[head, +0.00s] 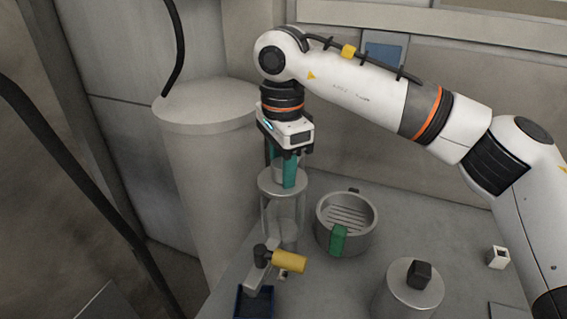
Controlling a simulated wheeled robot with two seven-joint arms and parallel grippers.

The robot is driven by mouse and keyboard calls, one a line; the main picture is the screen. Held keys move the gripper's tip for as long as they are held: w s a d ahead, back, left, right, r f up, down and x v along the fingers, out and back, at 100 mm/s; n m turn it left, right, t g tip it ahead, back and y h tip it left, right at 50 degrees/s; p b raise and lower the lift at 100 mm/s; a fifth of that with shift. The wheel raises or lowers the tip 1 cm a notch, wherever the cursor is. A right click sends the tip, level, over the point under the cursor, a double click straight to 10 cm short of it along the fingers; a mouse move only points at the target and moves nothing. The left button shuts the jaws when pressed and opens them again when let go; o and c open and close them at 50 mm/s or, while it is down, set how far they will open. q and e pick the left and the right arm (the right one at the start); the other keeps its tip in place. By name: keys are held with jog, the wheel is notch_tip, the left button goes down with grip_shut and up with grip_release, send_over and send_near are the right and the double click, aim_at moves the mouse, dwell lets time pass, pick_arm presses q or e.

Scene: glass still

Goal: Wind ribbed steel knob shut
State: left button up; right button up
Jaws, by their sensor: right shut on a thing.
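My right gripper (281,178) points straight down, its teal fingers closed on the ribbed steel knob at the top of the glass still. The fingers largely cover the knob, so its ribs and how far it is turned cannot be made out. The still has a round grey top plate (268,184) on thin posts, with a clear glass body (286,229) below. My left gripper is out of view.
A yellow-handled tap (289,261) sits before the still, above a dark blue container (254,302). Right of it stand a round pot with a green tab (361,242) and a lidded grey canister (411,290). A small white block (498,257) lies far right. A tall grey cylinder (205,170) rises at left.

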jog(key=shift+f, duration=0.15)
jog(key=m+b, duration=0.1)
jog(key=m, duration=0.2)
jog(key=shift+f, duration=0.2)
jog(key=m, duration=0.2)
jog(key=shift+m+b, duration=0.3)
jog(key=shift+s+r, duration=0.1)
jog(key=o, duration=1)
jog(key=shift+o, duration=0.2)
jog(key=shift+r, duration=0.2)
